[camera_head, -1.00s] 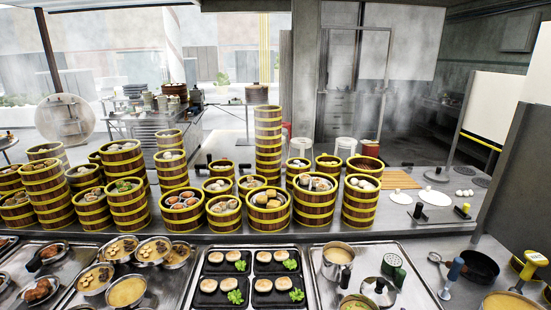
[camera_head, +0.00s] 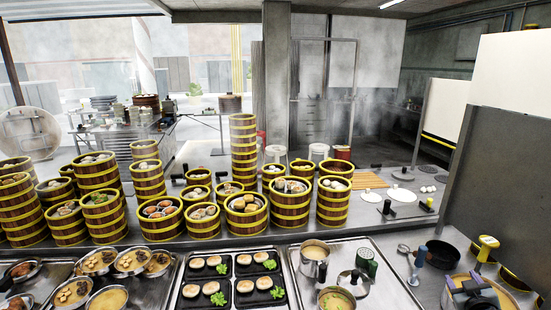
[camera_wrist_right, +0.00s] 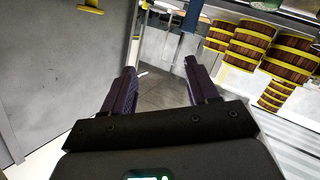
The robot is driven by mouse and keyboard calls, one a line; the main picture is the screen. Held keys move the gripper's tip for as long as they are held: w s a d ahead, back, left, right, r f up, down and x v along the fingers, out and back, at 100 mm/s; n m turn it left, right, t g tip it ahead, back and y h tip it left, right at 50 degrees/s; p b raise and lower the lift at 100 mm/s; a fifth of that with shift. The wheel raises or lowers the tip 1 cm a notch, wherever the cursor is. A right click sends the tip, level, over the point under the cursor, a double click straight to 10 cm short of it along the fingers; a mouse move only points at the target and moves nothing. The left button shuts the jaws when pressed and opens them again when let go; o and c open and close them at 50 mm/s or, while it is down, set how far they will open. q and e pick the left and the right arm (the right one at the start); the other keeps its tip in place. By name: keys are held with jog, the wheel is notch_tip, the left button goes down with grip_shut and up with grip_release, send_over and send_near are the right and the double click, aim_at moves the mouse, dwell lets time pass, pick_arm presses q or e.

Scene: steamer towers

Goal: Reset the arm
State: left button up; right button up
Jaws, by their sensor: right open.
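My right gripper (camera_head: 472,290) shows as dark purple pieces at the bottom right of the head view, in front of a pot of yellow soup (camera_head: 490,301). In the right wrist view my right gripper (camera_wrist_right: 160,84) has its two purple fingers wide apart, with nothing between them. Grey floor shows past the fingertips. My left gripper is in neither view.
Bamboo steamer towers (camera_head: 244,165) stand in several stacks along the counter. Metal trays with bowls and black plates (camera_head: 190,291) lie in front. A grey partition (camera_head: 515,190) rises at the right. A black pan (camera_head: 440,253) sits near it.

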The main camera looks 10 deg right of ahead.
jog(key=d+r+n+h, duration=0.1)
jog(key=d+r, duration=0.3)
jog(key=r, duration=0.2)
jog(key=s+a+f+n+g+y, duration=0.2)
jog(key=s+a+f+n+g, duration=0.3)
jog(key=s+a+f, duration=1)
jog(key=s+a+f+n+g+y, duration=0.1)
jog(key=s+a+f+n+g, duration=0.15)
jog(key=s+a, duration=0.5)
jog(key=s+a+f+n+g, duration=0.1)
jog(key=s+a+f, duration=0.3)
jog(key=s, duration=0.6)
jog(key=s+a+f+m+g+y, duration=0.1)
jog(key=a+m+y, duration=0.25)
jog(key=a, duration=0.45)
jog(key=s+a+f+m+g+y, duration=0.15)
jog(key=a+m, duration=0.25)
jog(key=a, duration=0.4)
pick_arm(q)
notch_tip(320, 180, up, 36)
jog(key=p, duration=3.5)
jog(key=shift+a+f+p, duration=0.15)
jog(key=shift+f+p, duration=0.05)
jog(key=shift+p, duration=0.1)
pick_arm(e)
notch_tip(320, 180, up, 35)
jog(key=shift+w+d+r+n+t+y, duration=0.15)
jog(key=shift+w+n+t+y, duration=0.15)
jog(key=shift+w+t, duration=0.1)
